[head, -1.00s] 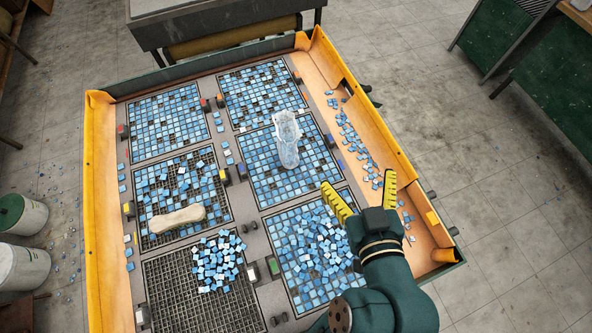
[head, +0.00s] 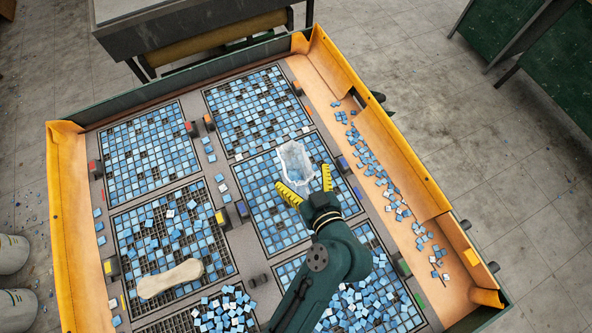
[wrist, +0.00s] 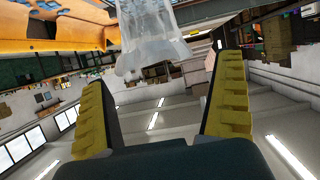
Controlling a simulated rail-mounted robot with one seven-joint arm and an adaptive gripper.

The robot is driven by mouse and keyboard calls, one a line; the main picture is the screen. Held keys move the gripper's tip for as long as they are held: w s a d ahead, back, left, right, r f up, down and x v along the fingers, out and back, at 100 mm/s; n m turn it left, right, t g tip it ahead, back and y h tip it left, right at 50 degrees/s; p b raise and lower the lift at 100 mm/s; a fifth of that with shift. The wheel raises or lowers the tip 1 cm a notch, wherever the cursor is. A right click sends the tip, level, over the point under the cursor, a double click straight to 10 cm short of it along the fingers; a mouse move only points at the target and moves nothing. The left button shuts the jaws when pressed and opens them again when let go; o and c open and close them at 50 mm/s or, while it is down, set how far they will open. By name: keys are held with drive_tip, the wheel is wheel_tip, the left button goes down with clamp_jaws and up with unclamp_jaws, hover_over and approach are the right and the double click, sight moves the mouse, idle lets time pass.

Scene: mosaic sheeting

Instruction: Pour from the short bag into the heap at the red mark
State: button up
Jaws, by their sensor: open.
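A clear, faceted bag (head: 294,156) stands on the middle right tile grid; in the wrist view it (wrist: 155,35) is just beyond my fingertips. A beige, elongated bag (head: 170,279) lies on the middle left grid. I cannot tell for sure which is the short bag. My gripper (head: 306,184) is open, its yellow fingers apart on the near side of the clear bag, with nothing held. Its fingers also show empty in the wrist view (wrist: 162,85). Loose tiles heap (head: 222,312) on the bottom left grid.
More loose tiles (head: 370,300) pile on the bottom right grid, partly behind my arm. Blue tiles (head: 375,175) are strewn along the orange right border. Small coloured blocks, such as a blue one (head: 343,163), stand beside the grids. Raised orange walls (head: 390,130) edge the table.

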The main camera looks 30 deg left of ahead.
sight(297, 166)
drive_tip(key=x, duration=0.5)
drive_tip(key=shift+w+a+f, duration=0.1)
drive_tip(key=shift+w+a, duration=0.1)
drive_tip(key=shift+w, duration=0.1)
drive_tip(key=c, duration=1.3)
